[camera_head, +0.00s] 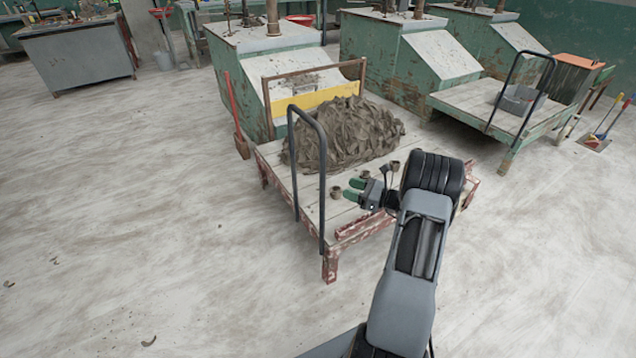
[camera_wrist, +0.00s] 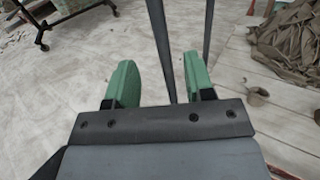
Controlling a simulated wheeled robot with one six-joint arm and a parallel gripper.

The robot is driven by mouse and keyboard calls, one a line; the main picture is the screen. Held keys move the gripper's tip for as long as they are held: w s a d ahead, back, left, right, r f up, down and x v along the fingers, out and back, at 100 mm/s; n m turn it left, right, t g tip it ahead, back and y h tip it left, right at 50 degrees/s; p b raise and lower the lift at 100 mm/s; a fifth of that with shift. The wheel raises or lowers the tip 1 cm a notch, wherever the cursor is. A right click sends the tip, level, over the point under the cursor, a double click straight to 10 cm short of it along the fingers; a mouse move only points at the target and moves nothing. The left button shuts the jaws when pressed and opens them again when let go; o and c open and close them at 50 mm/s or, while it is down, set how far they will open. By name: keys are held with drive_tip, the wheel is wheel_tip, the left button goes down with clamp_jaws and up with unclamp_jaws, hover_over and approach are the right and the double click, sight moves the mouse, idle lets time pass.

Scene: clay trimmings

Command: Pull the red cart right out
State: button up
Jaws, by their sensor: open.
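The red cart (camera_head: 345,235) is a low platform with worn red edges and legs and a pale plank top. A heap of grey-brown clay trimmings (camera_head: 345,135) lies on it, and shows at the upper right of the wrist view (camera_wrist: 295,40). A dark bent push handle (camera_head: 323,185) rises at its left end. In the wrist view, dark handle bars (camera_wrist: 160,45) stand beyond and between my fingers. My gripper (camera_head: 355,190) has green fingers, open and empty, over the cart's near side. It also shows in the wrist view (camera_wrist: 163,85). Whether it touches the handle I cannot tell.
Small cups (camera_head: 336,192) stand on the cart by my gripper. Green machines (camera_head: 265,70) stand close behind the cart. A red-handled shovel (camera_head: 237,120) leans beside it. A green cart (camera_head: 490,105) stands at the right. The floor to the left and front is clear.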

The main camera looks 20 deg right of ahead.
drive_tip(key=b+x, duration=0.1)
drive_tip(key=x, duration=1.1)
drive_tip(key=shift+a, duration=0.15)
clamp_jaws()
